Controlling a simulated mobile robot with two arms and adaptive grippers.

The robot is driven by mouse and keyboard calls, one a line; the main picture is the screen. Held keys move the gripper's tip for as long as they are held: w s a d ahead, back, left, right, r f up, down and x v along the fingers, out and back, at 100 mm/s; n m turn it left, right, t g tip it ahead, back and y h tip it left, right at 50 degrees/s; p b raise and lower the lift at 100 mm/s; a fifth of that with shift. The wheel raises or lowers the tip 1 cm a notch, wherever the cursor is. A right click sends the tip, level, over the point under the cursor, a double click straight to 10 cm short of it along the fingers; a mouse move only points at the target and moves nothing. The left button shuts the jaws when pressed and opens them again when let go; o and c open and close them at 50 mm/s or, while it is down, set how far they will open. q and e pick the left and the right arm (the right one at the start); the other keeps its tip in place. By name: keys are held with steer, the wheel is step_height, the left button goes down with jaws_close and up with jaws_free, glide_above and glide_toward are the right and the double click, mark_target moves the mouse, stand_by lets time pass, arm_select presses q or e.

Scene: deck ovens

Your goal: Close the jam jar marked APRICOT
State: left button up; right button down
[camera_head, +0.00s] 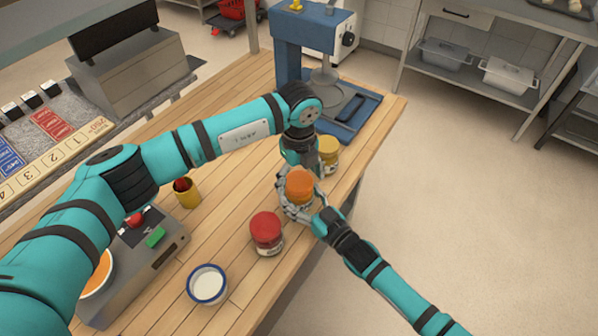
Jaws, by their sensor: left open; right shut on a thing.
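A jar with an orange lid (300,184) stands near the right edge of the wooden table; no lettering on it is readable. My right gripper (299,209) is shut on this jar's body, low down, and hides much of it. My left gripper (301,165) is open, pointing down just behind and above the orange lid; its fingertips are partly hidden. The lid sits on top of the jar, but I cannot tell how tightly. A red-lidded jar (267,231) stands nearer the front, and a yellow-lidded jar (328,152) stands behind.
A blue press (302,42) stands at the table's back. A white bowl with a blue rim (207,284) and a yellow cup (187,194) stand left of the jars. A grey box with red and green buttons (150,262) is at left. Bare wood lies between.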

arm_select(q)
steer(key=shift+c, duration=0.3)
steer(key=c, duration=1.2)
steer(key=m, duration=0.6)
steer(key=shift+m, duration=0.4)
steer(key=m, duration=2.1)
steer(key=o, duration=1.4)
steer(key=shift+f, duration=0.1)
steer(key=shift+c, duration=0.2)
